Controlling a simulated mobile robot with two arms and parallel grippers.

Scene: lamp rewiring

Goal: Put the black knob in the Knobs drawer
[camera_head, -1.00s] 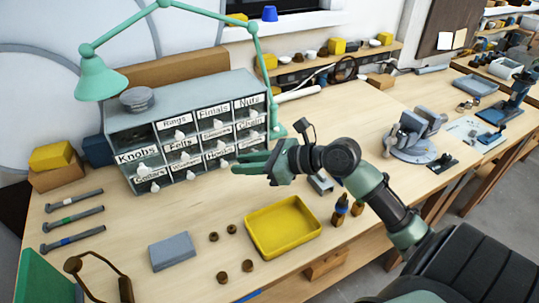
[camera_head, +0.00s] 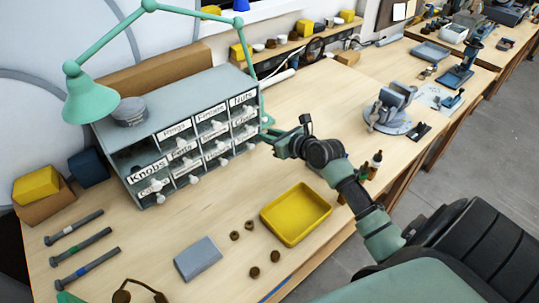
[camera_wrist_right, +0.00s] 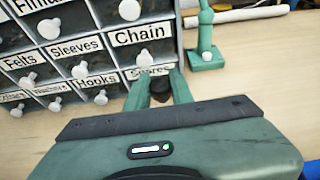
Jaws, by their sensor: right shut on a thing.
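The black knob (camera_wrist_right: 160,88) is dark and sits between the fingertips of my right gripper (camera_wrist_right: 160,86) in the right wrist view. That gripper is shut on it. In the head view my right gripper (camera_head: 268,138) is beside the lower right corner of the grey drawer cabinet (camera_head: 190,92), and the knob cannot be made out there. The Knobs drawer (camera_head: 147,171), at the cabinet's upper left, is pulled out, with a dark opening above its label. Its inside is hard to see. My left gripper is not in view.
White drawer pulls stick out along the cabinet front. A green lamp (camera_head: 92,98) arches over it. A yellow tray (camera_head: 296,238), a grey block (camera_head: 197,259) and several small brown rings lie in front. Three bolts (camera_head: 80,246) lie left. Bare bench lies between cabinet and tray.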

